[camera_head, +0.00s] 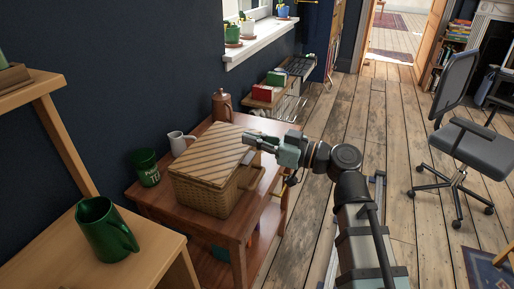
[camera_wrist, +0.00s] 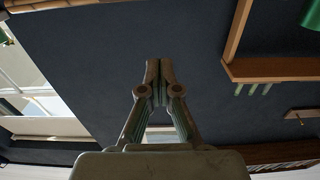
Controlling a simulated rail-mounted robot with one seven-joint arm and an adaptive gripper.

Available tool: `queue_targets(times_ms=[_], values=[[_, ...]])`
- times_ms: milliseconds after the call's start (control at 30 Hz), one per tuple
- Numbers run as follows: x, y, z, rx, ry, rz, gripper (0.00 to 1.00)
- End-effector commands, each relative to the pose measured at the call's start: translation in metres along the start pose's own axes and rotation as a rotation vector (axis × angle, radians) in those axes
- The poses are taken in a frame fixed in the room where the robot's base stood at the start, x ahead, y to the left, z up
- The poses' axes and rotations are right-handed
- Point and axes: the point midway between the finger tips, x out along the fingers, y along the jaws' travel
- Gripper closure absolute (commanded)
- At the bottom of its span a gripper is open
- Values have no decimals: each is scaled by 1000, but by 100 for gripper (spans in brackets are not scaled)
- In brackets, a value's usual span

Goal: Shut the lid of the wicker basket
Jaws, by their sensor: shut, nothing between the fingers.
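The wicker basket (camera_head: 207,193) stands on the small wooden table (camera_head: 238,233) in the head view. Its slatted wooden lid (camera_head: 213,153) lies over the top and looks closed or nearly so; a small gap cannot be ruled out. My gripper (camera_head: 250,137) is at the lid's right back edge, close to it; I cannot tell whether it touches. In the wrist view, my gripper (camera_wrist: 159,66) has its fingertips together and holds nothing. The basket is not visible in the wrist view.
A white pitcher (camera_head: 178,143), a brown canister (camera_head: 222,105) and a green pot (camera_head: 146,168) stand on the table behind and left of the basket. A green jug (camera_head: 105,230) stands on the nearer wooden shelf.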

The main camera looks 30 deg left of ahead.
Motion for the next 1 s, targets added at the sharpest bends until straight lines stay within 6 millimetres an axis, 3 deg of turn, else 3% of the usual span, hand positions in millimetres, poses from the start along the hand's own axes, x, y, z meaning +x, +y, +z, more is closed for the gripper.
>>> queue_targets(times_ms=[33, 400, 1000], values=[[0, -1, 17, 2, 27, -4, 100], [-4, -1, 48, 1, 72, -18, 100], [-6, -1, 68, 1, 64, -20, 100]])
